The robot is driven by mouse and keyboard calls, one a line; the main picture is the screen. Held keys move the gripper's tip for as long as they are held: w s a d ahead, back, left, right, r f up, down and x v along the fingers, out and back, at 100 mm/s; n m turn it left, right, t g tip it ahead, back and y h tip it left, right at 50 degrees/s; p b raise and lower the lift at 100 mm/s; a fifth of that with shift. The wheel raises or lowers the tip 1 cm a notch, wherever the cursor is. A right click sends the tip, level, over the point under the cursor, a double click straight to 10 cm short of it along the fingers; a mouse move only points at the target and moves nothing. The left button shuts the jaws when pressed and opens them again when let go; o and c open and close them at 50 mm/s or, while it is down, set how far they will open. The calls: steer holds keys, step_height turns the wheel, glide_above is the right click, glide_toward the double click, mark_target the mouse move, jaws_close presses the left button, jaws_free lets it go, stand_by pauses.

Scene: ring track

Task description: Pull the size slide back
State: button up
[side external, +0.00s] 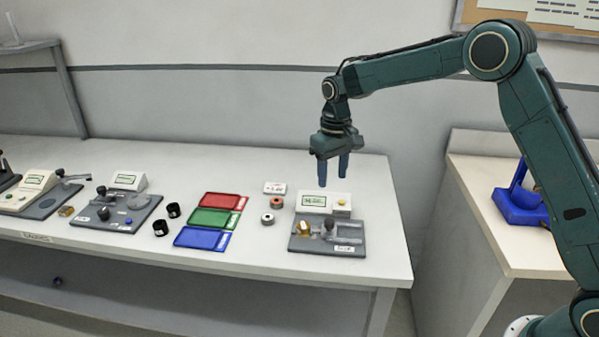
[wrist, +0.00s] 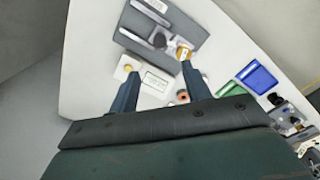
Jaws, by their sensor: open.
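The grey-based gauge (side external: 318,247) stands near the table's right end, with a white display box (side external: 313,200) behind. On its base are a dark knob (side external: 328,226), a brass piece (side external: 304,229) and pale rails to the right. I cannot tell for sure which part is the size slide; the dark knob beside the rails may be on it. My gripper (side external: 333,177) is open and empty, fingers down, above the display box and apart from it. In the wrist view, the base (wrist: 186,22), dark knob (wrist: 158,41) and brass piece (wrist: 183,52) show beyond my gripper (wrist: 160,76).
Two small rings (side external: 267,219) and a white block (side external: 275,188) lie left of the gauge. Red (side external: 222,201), green (side external: 213,218) and blue (side external: 202,238) trays lie further left. Other devices (side external: 117,212) stand at the far left. The table's right edge is close.

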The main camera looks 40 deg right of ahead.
mark_target(330, 221)
steer(key=shift+f, duration=6.85)
steer(key=shift+c, duration=0.2)
steer(key=shift+d, duration=0.1)
jaws_close()
